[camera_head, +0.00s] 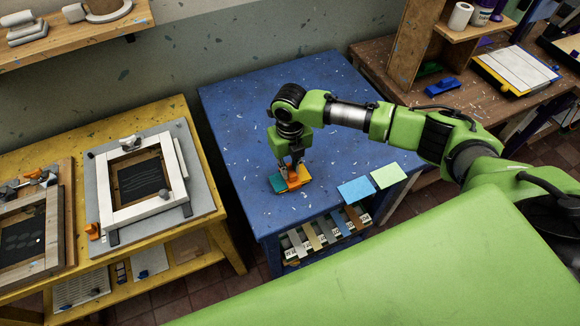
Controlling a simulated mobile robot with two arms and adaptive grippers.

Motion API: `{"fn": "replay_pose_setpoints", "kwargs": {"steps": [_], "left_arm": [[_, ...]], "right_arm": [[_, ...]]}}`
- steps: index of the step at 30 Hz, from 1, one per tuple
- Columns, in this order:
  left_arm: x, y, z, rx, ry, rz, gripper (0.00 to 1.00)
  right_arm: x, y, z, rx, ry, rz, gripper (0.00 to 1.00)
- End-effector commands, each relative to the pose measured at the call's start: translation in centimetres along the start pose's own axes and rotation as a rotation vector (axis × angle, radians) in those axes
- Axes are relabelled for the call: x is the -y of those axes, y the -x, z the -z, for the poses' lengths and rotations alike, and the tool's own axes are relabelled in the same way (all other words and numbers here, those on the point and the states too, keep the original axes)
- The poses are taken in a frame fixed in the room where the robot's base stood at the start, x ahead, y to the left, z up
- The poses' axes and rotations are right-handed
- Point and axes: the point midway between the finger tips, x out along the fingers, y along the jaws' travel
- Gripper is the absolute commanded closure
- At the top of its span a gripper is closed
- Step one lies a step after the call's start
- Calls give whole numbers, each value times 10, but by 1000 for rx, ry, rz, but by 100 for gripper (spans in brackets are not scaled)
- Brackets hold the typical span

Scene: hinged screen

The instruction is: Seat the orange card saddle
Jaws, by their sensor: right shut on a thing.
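The orange card saddle (293,181) is at the front middle of the blue table (239,122), among small teal (277,184) and yellow (305,175) pieces. My right gripper (296,170) points down and is shut on the orange saddle. The saddle is small in view and partly hidden by the fingers, so I cannot tell whether it rests on the pieces or is just above them. My left gripper is not in view.
A blue card (356,190) and a pale green card (388,175) lie at the table's front right edge. On the left, a yellow bench (232,253) holds a white hinged frame (111,182). The blue table's back is clear.

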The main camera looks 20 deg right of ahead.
Motion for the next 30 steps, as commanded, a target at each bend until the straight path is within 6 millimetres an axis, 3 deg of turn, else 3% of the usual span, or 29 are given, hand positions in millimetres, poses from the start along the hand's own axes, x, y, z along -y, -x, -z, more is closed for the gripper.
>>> {"fn": "replay_pose_setpoints", "kwargs": {"steps": [4, 5, 6, 7, 20, 30], "left_arm": [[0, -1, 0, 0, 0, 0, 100], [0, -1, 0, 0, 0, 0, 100], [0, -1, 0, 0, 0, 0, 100], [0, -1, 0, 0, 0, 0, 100], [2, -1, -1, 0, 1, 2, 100], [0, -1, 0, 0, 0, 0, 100]], "right_arm": [[0, -2, 0, 0, 0, 0, 100], [0, -2, 0, 0, 0, 0, 81], [0, -1, 0, 0, 0, 0, 70], [0, -1, 0, 0, 0, 0, 66], [0, 6, -1, 2, 1, 0, 66], [0, 73, -2, 5, 1, 0, 66]]}}
